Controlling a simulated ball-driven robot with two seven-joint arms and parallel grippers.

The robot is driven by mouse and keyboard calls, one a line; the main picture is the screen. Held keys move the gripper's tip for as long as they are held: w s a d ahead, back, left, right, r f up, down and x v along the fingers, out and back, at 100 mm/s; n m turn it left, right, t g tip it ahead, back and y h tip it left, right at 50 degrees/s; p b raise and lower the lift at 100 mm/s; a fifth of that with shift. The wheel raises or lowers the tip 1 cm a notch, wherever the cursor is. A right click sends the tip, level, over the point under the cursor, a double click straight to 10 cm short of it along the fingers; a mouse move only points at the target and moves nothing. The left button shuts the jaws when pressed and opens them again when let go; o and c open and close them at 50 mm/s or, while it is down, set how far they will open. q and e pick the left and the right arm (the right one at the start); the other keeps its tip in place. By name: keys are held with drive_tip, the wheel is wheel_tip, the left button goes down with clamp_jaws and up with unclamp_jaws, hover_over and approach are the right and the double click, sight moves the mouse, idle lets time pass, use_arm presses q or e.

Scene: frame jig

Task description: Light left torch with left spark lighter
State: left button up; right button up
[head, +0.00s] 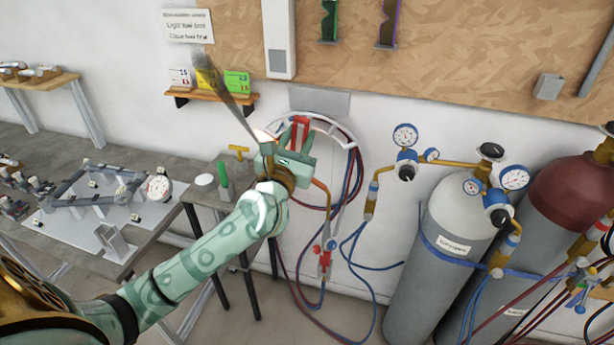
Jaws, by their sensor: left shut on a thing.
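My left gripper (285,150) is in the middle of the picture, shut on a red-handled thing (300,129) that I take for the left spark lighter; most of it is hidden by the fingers. The left torch (326,252), with red and blue valves, hangs below and right of the gripper. Its copper tube (324,192) rises to the gripper, which hides its tip. A small bright glow (263,135) shows at the gripper's left side. A grey, smoky streak (222,83) runs from there up and left. My right gripper is not in view.
Blue and red hoses (352,175) hang from a wall hoop. A bench with a frame jig (100,190) is at the left. A small shelf (205,97) is on the wall.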

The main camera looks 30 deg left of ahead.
use_arm(q)
drive_tip(key=d+r+p+v, duration=0.1)
drive_tip(key=d+r+v, duration=0.1)
drive_tip(key=v, duration=1.1)
drive_tip(key=s+d+f+m+h+b, duration=0.1)
drive_tip(key=s+d+f+h+b, duration=0.1)
drive_tip(key=f, duration=0.5)
drive_tip(key=s+d+f+m+h+b, duration=0.1)
drive_tip(key=s+d+f+h+b, duration=0.1)
drive_tip(key=d+f+b, duration=0.3)
wheel_tip(320, 180, down, 2)
drive_tip(key=shift+s+b, duration=0.3)
drive_tip(key=shift+s, duration=0.45)
